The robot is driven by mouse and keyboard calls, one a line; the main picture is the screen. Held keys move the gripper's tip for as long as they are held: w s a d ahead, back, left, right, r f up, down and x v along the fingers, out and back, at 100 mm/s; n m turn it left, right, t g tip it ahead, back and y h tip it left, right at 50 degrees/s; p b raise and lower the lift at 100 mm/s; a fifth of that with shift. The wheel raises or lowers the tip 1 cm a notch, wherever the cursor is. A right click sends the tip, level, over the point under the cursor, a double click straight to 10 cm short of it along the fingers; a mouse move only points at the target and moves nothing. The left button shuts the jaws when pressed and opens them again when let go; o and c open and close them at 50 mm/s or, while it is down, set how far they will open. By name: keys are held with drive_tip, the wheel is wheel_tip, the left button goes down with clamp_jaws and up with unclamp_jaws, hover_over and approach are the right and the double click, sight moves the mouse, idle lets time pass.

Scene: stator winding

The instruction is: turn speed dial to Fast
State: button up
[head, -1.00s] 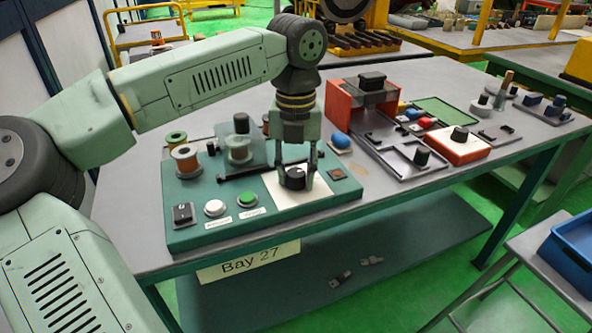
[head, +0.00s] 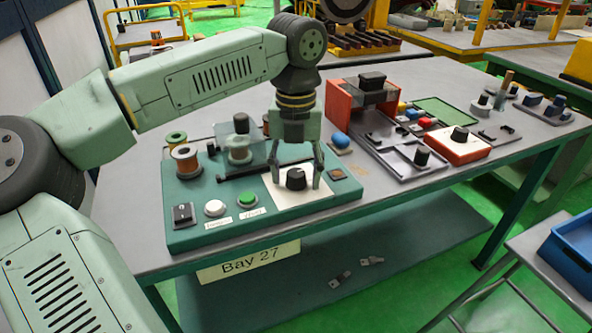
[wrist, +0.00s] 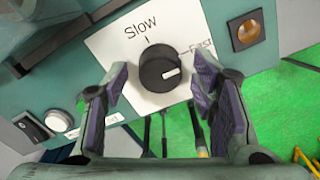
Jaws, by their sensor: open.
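The speed dial (head: 296,180) is a black round knob on a white plate (head: 285,201) of the green control panel. In the wrist view the dial (wrist: 158,70) has a white mark pointing right, on the side of the "Fast" label (wrist: 201,47) and a little below its line. I cannot tell if it lines up exactly. The "Slow" label (wrist: 141,29) is above the dial. My gripper (head: 297,184) is open, with one finger on each side of the dial and visible gaps. Its purple-padded fingers also show in the wrist view (wrist: 161,83).
A white button (head: 215,208), a green button (head: 248,200) and a rocker switch (head: 183,214) are left of the dial. A small amber indicator (head: 337,174) is to its right. Wire spools (head: 186,159) stand behind. An orange fixture (head: 361,100) stands at the back right.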

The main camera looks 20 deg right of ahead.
sight(296, 173)
wheel_tip(296, 173, up, 12)
idle(0.4)
idle(0.4)
